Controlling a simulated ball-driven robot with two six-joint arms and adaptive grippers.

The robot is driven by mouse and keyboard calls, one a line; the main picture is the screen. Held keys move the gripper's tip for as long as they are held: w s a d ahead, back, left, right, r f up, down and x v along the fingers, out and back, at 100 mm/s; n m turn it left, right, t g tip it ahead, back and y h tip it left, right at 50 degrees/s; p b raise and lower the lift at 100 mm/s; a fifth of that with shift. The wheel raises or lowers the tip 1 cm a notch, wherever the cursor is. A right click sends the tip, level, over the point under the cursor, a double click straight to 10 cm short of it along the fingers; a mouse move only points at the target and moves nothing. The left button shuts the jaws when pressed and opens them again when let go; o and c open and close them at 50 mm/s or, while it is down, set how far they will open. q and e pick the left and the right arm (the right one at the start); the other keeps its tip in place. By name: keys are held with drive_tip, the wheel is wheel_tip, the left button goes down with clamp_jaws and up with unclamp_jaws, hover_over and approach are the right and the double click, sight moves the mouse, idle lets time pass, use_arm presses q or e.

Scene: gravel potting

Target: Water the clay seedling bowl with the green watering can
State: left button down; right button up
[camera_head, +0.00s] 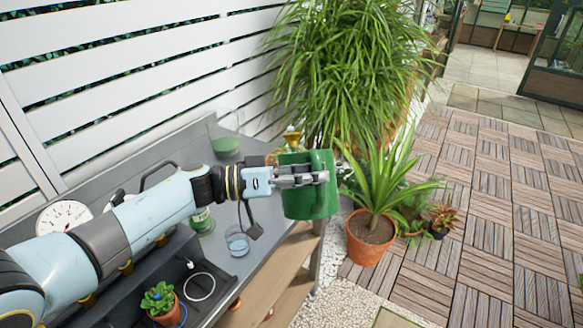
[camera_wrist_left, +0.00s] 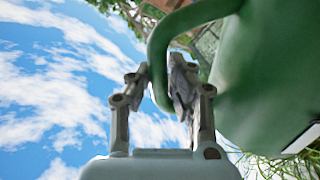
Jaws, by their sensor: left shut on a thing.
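The green watering can (camera_head: 309,204) is in the air at the right end of the grey bench, with its brass-coloured rose (camera_head: 292,139) above its top. My left gripper (camera_head: 318,178) reaches across it from the left and is shut on its handle. In the left wrist view, the curved green handle (camera_wrist_left: 158,52) passes between the fingers of the gripper (camera_wrist_left: 168,88), with the can's body (camera_wrist_left: 270,75) to the right. A small clay-coloured pot with a green seedling (camera_head: 160,302) stands at the lower left; I cannot tell whether it is the seedling bowl. My right gripper is out of view.
The grey bench (camera_head: 262,262) holds a glass of clear liquid (camera_head: 237,241), a green-tinted beaker (camera_head: 225,142) and a round dial (camera_head: 64,216). A large potted plant (camera_head: 371,238) stands on the floor to the right. Paved floor beyond it is clear.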

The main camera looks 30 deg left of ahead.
use_arm(q)
drive_tip(key=shift+w+r, duration=0.1)
drive_tip(key=shift+r, duration=0.25)
drive_tip(key=r+m+p, duration=0.1)
drive_tip(key=r+m, duration=0.1)
drive_tip(key=m, duration=0.1)
wheel_tip(320, 180, up, 3)
drive_tip(key=m, duration=0.5)
drive_tip(key=shift+f, duration=0.1)
idle(0.6)
